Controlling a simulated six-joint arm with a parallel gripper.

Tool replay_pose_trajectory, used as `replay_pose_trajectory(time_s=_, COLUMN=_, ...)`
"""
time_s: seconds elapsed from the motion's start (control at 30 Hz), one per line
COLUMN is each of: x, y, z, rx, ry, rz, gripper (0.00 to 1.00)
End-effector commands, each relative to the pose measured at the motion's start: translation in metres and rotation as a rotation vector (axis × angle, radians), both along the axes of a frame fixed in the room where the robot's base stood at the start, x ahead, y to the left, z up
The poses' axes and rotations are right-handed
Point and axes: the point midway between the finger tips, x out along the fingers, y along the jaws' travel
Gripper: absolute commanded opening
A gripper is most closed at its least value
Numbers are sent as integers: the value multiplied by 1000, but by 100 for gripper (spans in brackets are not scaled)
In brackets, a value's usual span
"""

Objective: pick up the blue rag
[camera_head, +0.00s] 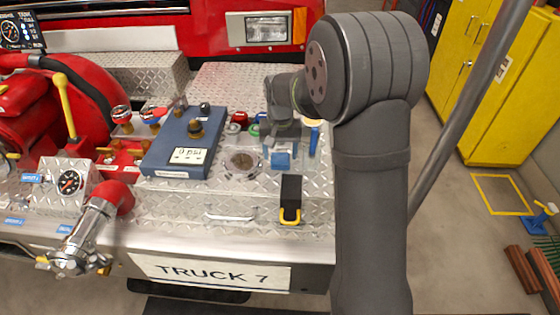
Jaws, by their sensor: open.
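A small blue piece (281,159), which looks like the blue rag, lies on the metal tread-plate deck (225,196) of the bumper. It is partly hidden by my gripper (290,147), which reaches down from above right, over or just behind it. My gripper is open. It is small in this view, and I cannot tell whether its fingers touch the blue piece.
A blue gauge box (184,145) stands left of my gripper, with a round fitting (241,162) between. A black holder with a yellow end (290,199) is in front. Red pump parts (38,110) and a hose outlet (95,226) fill the left. A yellow cabinet (500,80) stands far right.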

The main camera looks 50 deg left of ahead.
Motion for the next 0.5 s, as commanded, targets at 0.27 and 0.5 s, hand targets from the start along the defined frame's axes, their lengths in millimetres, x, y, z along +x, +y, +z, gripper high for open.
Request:
replay_pose_trajectory(time_s=0.27, x=-1, y=0, z=-25, rx=0, ry=0, rz=0, gripper=64)
replay_pose_trajectory(time_s=0.5, x=-1, y=0, z=-25, rx=1, ry=-1, rz=0, gripper=52)
